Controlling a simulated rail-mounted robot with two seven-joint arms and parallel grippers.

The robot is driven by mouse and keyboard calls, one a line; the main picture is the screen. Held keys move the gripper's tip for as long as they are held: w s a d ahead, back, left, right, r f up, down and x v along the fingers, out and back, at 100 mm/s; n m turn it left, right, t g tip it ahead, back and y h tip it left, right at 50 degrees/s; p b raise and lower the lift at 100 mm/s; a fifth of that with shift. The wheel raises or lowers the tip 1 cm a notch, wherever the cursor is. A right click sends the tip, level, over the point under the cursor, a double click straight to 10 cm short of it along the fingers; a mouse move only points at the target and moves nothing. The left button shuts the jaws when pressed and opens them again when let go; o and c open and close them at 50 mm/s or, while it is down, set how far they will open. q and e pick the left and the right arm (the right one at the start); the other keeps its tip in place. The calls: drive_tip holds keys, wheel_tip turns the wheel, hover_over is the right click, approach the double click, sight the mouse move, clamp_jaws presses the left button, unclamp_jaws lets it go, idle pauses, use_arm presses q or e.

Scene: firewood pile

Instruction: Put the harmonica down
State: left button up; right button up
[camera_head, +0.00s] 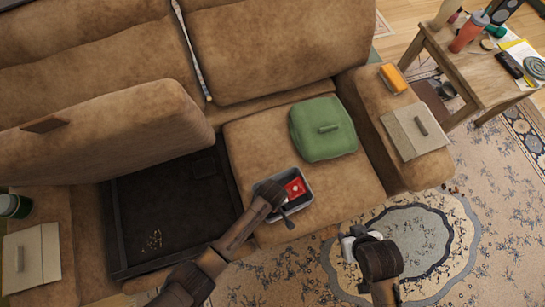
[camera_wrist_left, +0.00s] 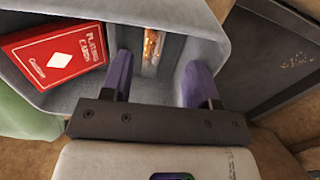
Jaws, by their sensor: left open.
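My left gripper (camera_head: 278,200) is over the grey tray (camera_head: 306,203) on the sofa seat. In the left wrist view its two purple fingers (camera_wrist_left: 158,68) are apart and reach inside the tray (camera_wrist_left: 75,98). Between them lies a narrow silver-edged object with an orange patterned face (camera_wrist_left: 152,45), probably the harmonica; it is partly cut off, and I cannot tell whether a finger touches it. A red box of playing cards (camera_wrist_left: 55,55) lies beside it in the tray. My right gripper (camera_head: 352,245) is over the rug, its fingers too unclear to read.
A green cushion (camera_head: 322,128) lies behind the tray. Left of the tray is an open, dark storage compartment (camera_head: 170,205) under a raised seat cushion (camera_head: 105,130). The right armrest holds an orange item (camera_head: 393,78) and a beige cover (camera_head: 416,130). A cluttered wooden table (camera_head: 470,70) stands at the right.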

use_arm(q)
wheel_tip(320, 180, up, 9)
drive_tip(key=p, duration=0.2)
drive_tip(key=shift+d+f+p, duration=0.15)
drive_tip(key=shift+d+p, duration=0.05)
drive_tip(key=shift+p, duration=0.2)
drive_tip(key=s+a+r+m+t, duration=0.1)
drive_tip(key=s+a+r+m, duration=0.1)
drive_tip(key=s+a+r, duration=0.2)
drive_tip(key=s+a+r+m+t, duration=0.1)
drive_tip(key=s+a+r, duration=0.4)
drive_tip(key=a, duration=0.6)
drive_tip(key=s+a+r+m+t, duration=0.1)
drive_tip(key=s+a+r+m, duration=0.2)
drive_tip(key=a, duration=0.4)
wheel_tip(320, 180, up, 3)
drive_tip(key=shift+s+a+f+m+t, duration=0.1)
drive_tip(key=shift+s+a+m+t, duration=0.2)
drive_tip(key=shift+s, duration=0.4)
